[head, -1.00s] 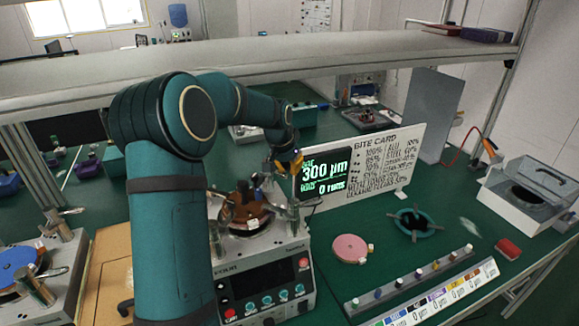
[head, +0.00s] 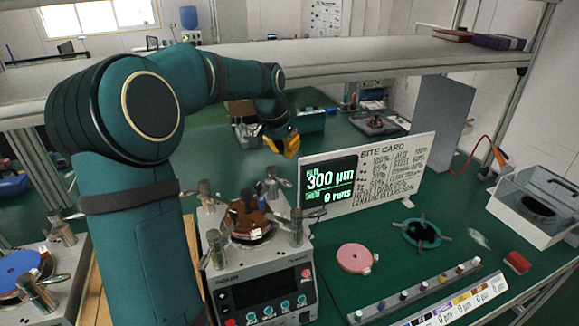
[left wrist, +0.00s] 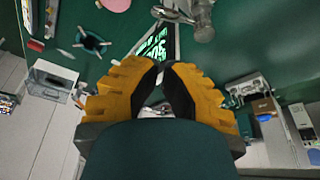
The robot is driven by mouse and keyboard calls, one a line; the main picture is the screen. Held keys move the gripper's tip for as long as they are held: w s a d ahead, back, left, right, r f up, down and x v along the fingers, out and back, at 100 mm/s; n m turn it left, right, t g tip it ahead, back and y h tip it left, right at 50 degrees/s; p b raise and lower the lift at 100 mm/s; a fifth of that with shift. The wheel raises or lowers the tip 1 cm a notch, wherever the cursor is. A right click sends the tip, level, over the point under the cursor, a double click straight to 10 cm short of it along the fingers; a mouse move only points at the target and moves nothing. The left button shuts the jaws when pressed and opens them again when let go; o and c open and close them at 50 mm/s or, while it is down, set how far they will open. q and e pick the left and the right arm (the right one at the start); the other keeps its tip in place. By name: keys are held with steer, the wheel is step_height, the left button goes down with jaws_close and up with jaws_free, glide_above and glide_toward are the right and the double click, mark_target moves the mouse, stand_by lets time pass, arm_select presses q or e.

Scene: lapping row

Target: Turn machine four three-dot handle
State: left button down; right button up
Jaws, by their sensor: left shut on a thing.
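The machine (head: 222,268) in the middle has a label on its front that I cannot read for certain. Metal posts with lever handles stand at its corners, such as the front-right handle (head: 296,227) and the back-right handle (head: 271,184). Dot marks are too small to tell. My left gripper (head: 291,148) is in the air behind the machine, near the card's top left, apart from the handles. In the left wrist view its yellow-backed fingers (left wrist: 160,72) are close together; what they hold is hidden. A metal post (left wrist: 203,25) shows beyond them. My right gripper is not in view.
A pink disc (head: 354,257), teal ring (head: 422,232), red block (head: 516,262) and grey box (head: 535,210) are to the right. Another machine (head: 60,262) is at left. A shelf (head: 400,65) crosses above.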

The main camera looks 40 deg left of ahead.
mark_target(278, 179)
arm_select(q)
steer(key=s+f+m, duration=0.1)
steer(key=s, duration=0.5)
steer(key=x, duration=0.3)
steer(key=b+x, duration=0.1)
steer(key=x, duration=0.6)
steer(key=shift+d, duration=0.3)
steer(key=shift+w+d+f, duration=0.1)
steer(key=shift+w, duration=0.7)
steer(key=shift+s, duration=0.1)
